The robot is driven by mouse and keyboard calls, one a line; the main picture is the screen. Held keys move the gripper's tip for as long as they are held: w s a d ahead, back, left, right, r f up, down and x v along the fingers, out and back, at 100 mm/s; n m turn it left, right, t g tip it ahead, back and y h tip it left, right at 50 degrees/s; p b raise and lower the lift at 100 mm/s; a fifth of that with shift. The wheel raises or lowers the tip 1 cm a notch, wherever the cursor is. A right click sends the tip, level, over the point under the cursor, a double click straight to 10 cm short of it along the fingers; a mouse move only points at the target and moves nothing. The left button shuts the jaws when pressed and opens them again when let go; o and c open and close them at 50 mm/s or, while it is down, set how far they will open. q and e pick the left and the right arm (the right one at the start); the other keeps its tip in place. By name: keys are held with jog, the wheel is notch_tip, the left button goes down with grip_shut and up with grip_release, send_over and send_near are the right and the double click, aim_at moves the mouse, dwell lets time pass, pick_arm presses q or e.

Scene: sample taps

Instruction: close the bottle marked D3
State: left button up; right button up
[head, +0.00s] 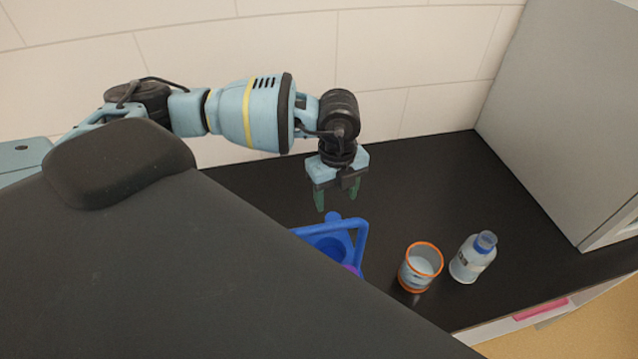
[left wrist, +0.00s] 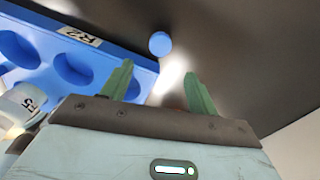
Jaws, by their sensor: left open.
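A whitish bottle (head: 468,262) with a blue neck stands upright on the dark counter at the right in the head view. Its top looks open; its dark label is too small to read. A small round blue piece, like a cap (head: 333,215), lies beside the blue rack; it also shows as a blue disc in the left wrist view (left wrist: 160,43). My left gripper (head: 337,203) is open and empty, pointing down above and just behind this piece. In the left wrist view its green fingers (left wrist: 158,72) stand apart, with the disc beyond their tips.
A blue rack (head: 362,240) with a raised handle is partly hidden by my dark body. In the left wrist view the rack (left wrist: 115,62) has round holes and an R2 label. An orange-rimmed clear cup (head: 409,277) stands left of the bottle. A grey cabinet (head: 560,110) bounds the right.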

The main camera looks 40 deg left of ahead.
aim_at(333, 218)
pick_arm(q)
jog(key=shift+a, duration=0.55)
jog(key=shift+d, duration=0.1)
jog(key=shift+f, duration=0.1)
jog(key=shift+f, duration=1.2)
jog(key=shift+f, duration=0.1)
jog(key=shift+w+d+f, duration=0.1)
jog(key=shift+w+f, duration=0.05)
jog(key=shift+f, duration=2.35)
jog(key=shift+c, duration=0.4)
